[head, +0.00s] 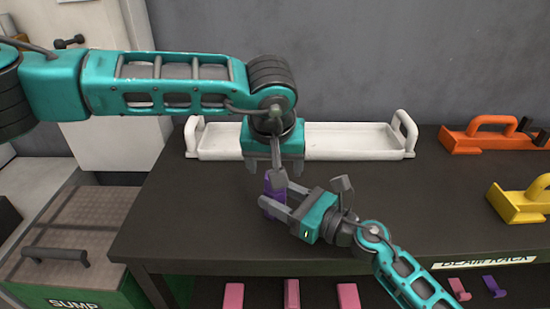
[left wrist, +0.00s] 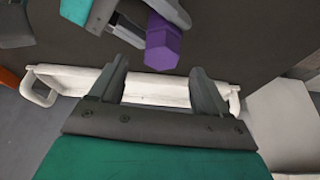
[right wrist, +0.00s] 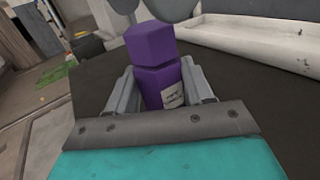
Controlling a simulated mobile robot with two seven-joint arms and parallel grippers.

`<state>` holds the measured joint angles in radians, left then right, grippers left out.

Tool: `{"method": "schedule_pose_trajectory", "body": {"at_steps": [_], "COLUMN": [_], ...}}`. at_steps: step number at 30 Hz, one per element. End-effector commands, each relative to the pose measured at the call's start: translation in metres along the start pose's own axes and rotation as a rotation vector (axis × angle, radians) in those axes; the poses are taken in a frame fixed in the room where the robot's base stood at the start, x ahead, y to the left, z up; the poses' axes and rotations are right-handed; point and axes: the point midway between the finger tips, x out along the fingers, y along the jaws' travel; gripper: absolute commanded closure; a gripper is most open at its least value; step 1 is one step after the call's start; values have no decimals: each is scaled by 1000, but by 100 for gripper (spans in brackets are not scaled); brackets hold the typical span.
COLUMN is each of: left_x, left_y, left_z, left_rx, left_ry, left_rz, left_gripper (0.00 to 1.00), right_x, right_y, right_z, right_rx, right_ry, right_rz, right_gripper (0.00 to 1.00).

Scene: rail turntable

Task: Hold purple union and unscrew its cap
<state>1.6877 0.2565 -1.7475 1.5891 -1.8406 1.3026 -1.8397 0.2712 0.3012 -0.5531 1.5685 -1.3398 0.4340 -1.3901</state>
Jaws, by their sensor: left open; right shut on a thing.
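The purple union (head: 272,183) is held roughly upright above the dark table by my right gripper (head: 276,202). In the right wrist view its labelled body (right wrist: 165,90) sits between the shut jaws (right wrist: 160,80), and its squarish purple cap (right wrist: 150,42) stands above them, with a narrow groove between cap and body. My left gripper (head: 274,168) is open and empty, pointing down above the union. In the left wrist view the cap end (left wrist: 163,45) shows just beyond the open fingertips (left wrist: 158,75), not between them. The left wrist partly hides the cap in the head view.
A long white tray (head: 350,154) with end handles lies behind the grippers. Orange (head: 475,143) and yellow (head: 515,206) handled blocks stand at the right. The dark tabletop (head: 180,220) is clear at the front left. Pink pieces (head: 292,294) lie on the shelf below.

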Motion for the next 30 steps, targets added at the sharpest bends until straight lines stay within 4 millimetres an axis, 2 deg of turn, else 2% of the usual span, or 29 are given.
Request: {"method": "schedule_pose_trajectory", "body": {"at_steps": [15,23,30], "left_x": [28,30,29], "left_y": [0,0,0], "left_z": [12,12,12], "left_rx": [-1,-1,-1], "left_ry": [0,1,1], "left_rz": [0,0,0], "left_gripper": [23,23,46], "right_x": [0,0,0], "right_y": [0,0,0], "right_z": [0,0,0], "right_rx": [0,0,0], "right_ry": [0,0,0], "right_rz": [0,0,0], "right_gripper": [100,100,100]}}
